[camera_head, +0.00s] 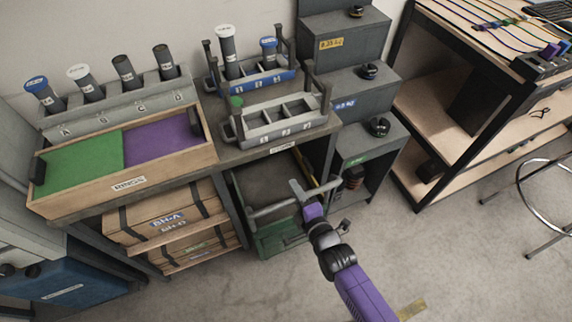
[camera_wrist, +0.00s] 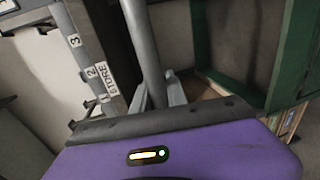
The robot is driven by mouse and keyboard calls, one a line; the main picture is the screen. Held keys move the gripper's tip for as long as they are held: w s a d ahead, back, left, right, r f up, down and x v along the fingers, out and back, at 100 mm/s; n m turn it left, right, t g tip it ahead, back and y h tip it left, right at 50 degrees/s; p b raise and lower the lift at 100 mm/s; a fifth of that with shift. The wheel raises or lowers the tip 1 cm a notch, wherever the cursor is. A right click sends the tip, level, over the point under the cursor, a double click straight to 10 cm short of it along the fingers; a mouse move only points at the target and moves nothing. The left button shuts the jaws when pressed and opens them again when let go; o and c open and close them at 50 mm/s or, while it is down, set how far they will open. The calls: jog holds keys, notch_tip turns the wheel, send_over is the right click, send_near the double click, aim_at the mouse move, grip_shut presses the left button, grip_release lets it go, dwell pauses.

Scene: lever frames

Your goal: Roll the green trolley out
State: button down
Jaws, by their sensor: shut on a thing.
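The green trolley (camera_head: 275,238) stands on the floor in the bay under the bench, its front near the bench's front edge. A grey bar handle (camera_head: 268,210) runs across its front. My gripper (camera_head: 307,194) is shut on the handle towards its right end. In the wrist view, the grey bar (camera_wrist: 143,45) rises from between the jaws, and a green part of the trolley (camera_wrist: 292,55) shows at right. The jaws' exact contact is partly hidden, and the trolley's wheels are not clearly visible.
Crates on shelves (camera_head: 165,220) stand close at the trolley's left. A grey stepped cabinet (camera_head: 365,150) stands close at its right. A grey tote (camera_head: 280,120) sits on the bench above. The floor (camera_head: 250,295) in front is clear apart from my arm.

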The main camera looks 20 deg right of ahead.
jog(key=s+p, duration=0.2)
jog(key=s, duration=2.7)
jog(key=shift+s, duration=0.2)
jog(key=c, duration=1.3)
grip_release()
jog(key=s, duration=0.2)
jog(key=s+r, duration=0.1)
jog(key=s, duration=0.2)
jog(key=s+b, duration=0.1)
jog(key=s, duration=0.1)
jog(key=shift+s+r, duration=0.25)
jog(key=shift+s, duration=0.05)
jog(key=r+m, duration=0.6)
jog(key=r, duration=0.2)
jog(key=w+r+m, duration=0.1)
jog(key=r+m, duration=0.5)
jog(key=r, duration=0.2)
jog(key=r+m+g, duration=0.1)
jog(key=r+m, duration=0.5)
jog(key=r, duration=0.1)
jog(key=shift+w+r, duration=0.2)
jog(key=shift+r, duration=0.2)
